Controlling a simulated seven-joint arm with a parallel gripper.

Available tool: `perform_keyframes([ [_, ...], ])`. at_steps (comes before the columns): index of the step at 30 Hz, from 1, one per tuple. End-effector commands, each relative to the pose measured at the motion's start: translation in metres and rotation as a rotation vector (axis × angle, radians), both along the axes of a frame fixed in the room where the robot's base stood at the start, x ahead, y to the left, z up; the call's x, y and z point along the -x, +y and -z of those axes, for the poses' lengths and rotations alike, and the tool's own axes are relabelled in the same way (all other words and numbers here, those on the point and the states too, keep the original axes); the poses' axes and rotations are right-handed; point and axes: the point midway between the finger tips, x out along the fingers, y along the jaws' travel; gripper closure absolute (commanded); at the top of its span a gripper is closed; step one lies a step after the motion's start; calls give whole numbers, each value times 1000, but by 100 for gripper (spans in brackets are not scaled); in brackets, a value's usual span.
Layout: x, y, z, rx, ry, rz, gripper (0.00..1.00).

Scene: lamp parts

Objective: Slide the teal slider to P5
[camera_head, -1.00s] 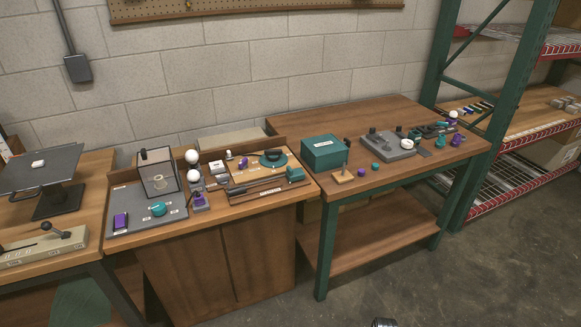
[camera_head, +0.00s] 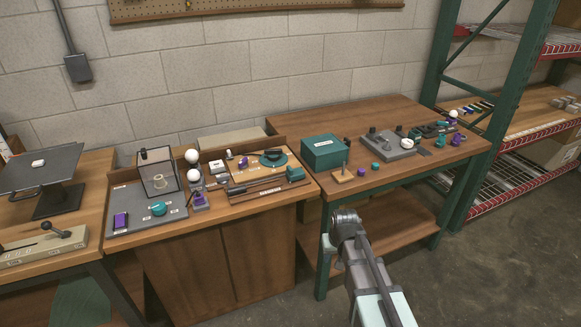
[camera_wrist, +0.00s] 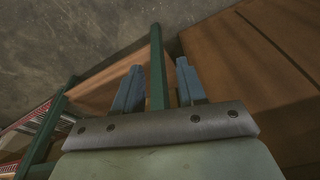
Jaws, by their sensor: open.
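A teal block (camera_head: 295,174), which looks like the teal slider, sits at the right end of a dark rail (camera_head: 255,191) on the wooden board of the middle bench. A small white label is on the rail's front, too small to read, and I cannot make out the P5 mark. My gripper (camera_wrist: 158,78) shows in the wrist view with its two blue-grey fingers apart and nothing between them. It faces the bench fronts and floor, away from the slider. The slider is not in the wrist view.
A teal box (camera_head: 323,153) and several small parts stand on the right-hand table (camera_head: 300,122). A grey mat (camera_head: 125,195) with a clear-sided box lies left of the rail. A green table leg (camera_wrist: 157,70) shows beyond my fingers. Open floor lies in front.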

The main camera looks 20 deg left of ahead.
Motion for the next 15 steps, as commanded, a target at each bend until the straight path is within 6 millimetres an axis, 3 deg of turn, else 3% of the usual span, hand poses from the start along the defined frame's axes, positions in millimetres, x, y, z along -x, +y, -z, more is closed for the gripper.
perform_keyframes([
  [6, -35, 53, -76, -53, -89, -47, 60],
  [15, -66, 116, -191, -122, -196, -112, 60],
])
